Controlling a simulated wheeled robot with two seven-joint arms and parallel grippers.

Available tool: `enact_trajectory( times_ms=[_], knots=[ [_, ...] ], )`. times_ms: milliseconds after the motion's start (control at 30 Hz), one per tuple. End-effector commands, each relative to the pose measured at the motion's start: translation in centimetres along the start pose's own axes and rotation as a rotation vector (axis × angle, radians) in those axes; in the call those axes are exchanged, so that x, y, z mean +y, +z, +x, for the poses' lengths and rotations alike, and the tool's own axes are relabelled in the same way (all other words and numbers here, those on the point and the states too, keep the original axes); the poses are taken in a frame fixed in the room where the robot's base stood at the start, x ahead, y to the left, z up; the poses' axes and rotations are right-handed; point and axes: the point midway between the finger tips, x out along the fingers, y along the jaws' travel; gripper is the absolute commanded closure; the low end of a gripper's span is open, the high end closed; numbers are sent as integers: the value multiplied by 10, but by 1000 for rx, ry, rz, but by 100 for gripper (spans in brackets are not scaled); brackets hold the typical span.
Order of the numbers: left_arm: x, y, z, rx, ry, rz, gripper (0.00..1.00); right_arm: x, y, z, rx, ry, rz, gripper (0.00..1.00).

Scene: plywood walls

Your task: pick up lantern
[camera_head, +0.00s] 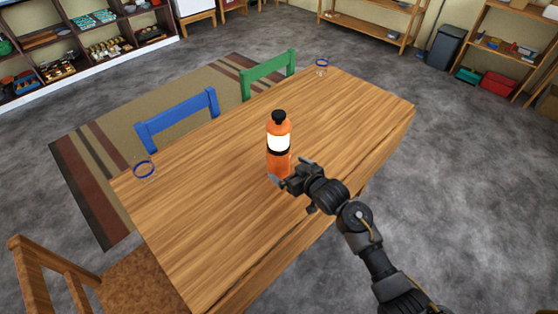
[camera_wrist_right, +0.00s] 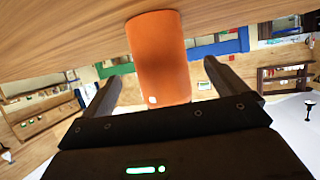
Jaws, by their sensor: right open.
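The orange lantern (camera_head: 279,163) stands upright on the wooden table (camera_head: 210,225), with a glowing white band and a black cap. My right gripper (camera_head: 290,178) is at the lantern's lower right side, low over the table. In the right wrist view, the lantern's orange body (camera_wrist_right: 160,60) shows ahead, between the two spread fingers of my right gripper (camera_wrist_right: 160,85). The fingers are open, with a gap visible on each side of the lantern. My left gripper is not in view.
A glass (camera_head: 322,67) stands at the table's far end, and a blue-rimmed glass (camera_head: 144,170) at its left edge. A blue chair (camera_head: 180,118) and a green chair (camera_head: 269,75) stand behind the table. A wooden chair (camera_head: 130,280) is at front left. The tabletop around the lantern is clear.

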Motion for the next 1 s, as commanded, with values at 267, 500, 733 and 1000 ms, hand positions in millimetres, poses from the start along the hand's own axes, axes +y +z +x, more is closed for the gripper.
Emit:
enact_trajectory(
  times_ms=[267,500,733,1000],
  knots=[
    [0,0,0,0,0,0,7,0,1,12,-1,-1,0,3],
    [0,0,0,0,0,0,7,0,4,45,-1,0,0,3],
    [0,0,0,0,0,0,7,0,4,54,0,1,0,3],
    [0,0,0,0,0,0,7,0,4,54,0,0,0,20]
  ],
)
